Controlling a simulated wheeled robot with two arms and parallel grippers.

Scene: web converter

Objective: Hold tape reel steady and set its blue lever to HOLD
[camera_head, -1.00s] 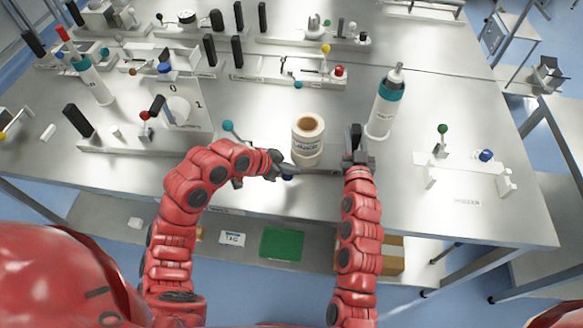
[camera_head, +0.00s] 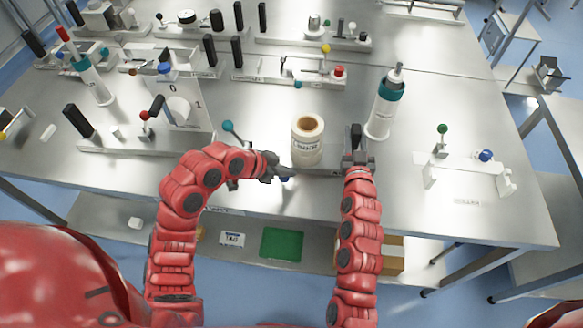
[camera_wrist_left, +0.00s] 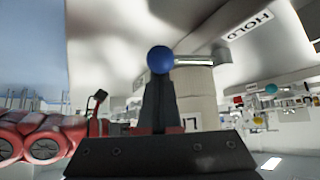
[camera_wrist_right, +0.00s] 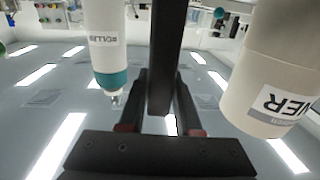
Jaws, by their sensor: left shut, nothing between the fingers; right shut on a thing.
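The tape reel (camera_head: 308,141), a cream roll with a white label, stands on a low base near the table's front edge. The blue lever's ball (camera_wrist_left: 160,59) shows at my left fingertips in the left wrist view; its arm (camera_wrist_left: 200,60) runs right to a pivot beside a HOLD label (camera_wrist_left: 250,23). My left gripper (camera_head: 284,174) is shut and empty, in front of the reel by the blue ball; whether they touch is unclear. My right gripper (camera_head: 354,156) is shut on a black upright handle (camera_wrist_right: 166,60), to the right of the reel.
A white bottle-like roller with a teal collar (camera_head: 386,105) stands close to the right gripper. A teal-ball lever (camera_head: 229,127) is left of the reel. A white bracket fixture (camera_head: 460,165) is further right. Several fixtures line the back.

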